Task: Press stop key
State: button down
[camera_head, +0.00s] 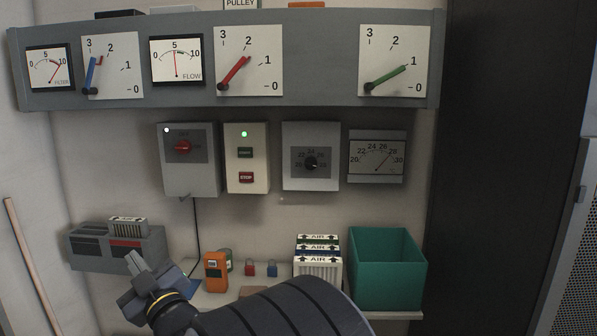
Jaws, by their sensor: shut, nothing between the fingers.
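The stop key (246,177) is a red button marked STOP, low on a cream control box (247,150) fixed to the wall. A dark key (245,153) sits above it, and a green lamp (244,134) at the top of the box is lit. My gripper (132,262) is at the lower left, in front of the grey unit on the wall. It is below and to the left of the control box, well apart from it. It is shut and holds nothing.
A grey switch box (188,160) with a red knob hangs left of the control box; a dial box (310,157) hangs right. A grey panel (325,60) with lever gauges juts out above. A shelf below holds an orange meter (215,272), padlocks, filters and a green bin (387,268).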

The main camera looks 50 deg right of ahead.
aim_at(243, 177)
jog(key=i+l, duration=0.15)
jog(key=l, duration=0.25)
jog(key=i+l+z, duration=0.15)
jog(key=l, duration=0.25)
jog(key=i+l, duration=0.2)
jog(key=l, duration=0.15)
jog(key=i+l+z, duration=0.15)
jog(key=l, duration=0.2)
